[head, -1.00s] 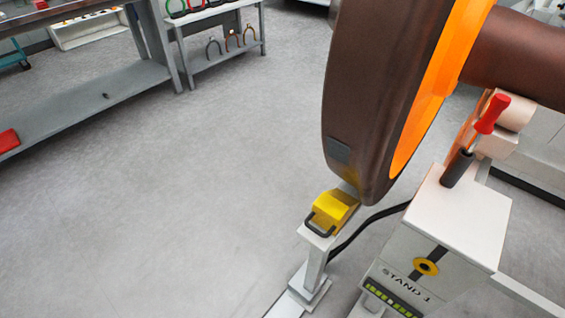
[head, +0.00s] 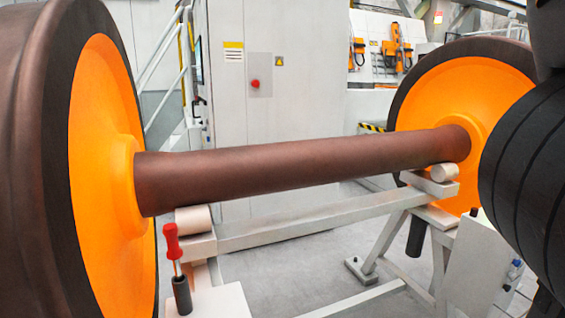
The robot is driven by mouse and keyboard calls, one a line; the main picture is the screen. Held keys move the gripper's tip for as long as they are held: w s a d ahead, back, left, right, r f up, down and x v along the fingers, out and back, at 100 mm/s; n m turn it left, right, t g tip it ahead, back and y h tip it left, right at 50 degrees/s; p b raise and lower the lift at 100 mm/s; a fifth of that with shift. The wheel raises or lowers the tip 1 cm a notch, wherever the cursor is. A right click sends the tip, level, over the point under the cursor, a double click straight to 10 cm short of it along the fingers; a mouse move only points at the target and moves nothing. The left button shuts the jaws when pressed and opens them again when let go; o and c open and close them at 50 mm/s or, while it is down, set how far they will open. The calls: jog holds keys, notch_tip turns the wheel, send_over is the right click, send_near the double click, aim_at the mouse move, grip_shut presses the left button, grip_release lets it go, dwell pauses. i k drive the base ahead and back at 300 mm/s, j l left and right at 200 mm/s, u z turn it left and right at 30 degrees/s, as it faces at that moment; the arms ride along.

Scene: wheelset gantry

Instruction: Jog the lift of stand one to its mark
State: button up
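The top of stand one (head: 222,303) shows at the bottom left, with a red-handled tool (head: 172,250) standing in a black holder (head: 182,294) on it. The stand's labelled front face, with its round button and green gauge, is outside this view. A brown wheelset axle (head: 300,170) runs across the middle, between the large left wheel (head: 90,165) and the right wheel (head: 440,90), both with orange faces. A pale roller (head: 194,218) is under the axle's left end. I see no lift mark. My gripper is not in view.
A second white stand box (head: 478,262) is at the lower right. A pale cross beam (head: 290,228) runs below the axle. A grey cabinet (head: 280,110) with a red button (head: 255,84) stands behind. Dark ribbed parts at the right edge cover some of the right wheel.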

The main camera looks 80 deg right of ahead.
aim_at(511, 275)
jog(key=k+l+z, duration=0.5)
jog(key=k+l, duration=0.75)
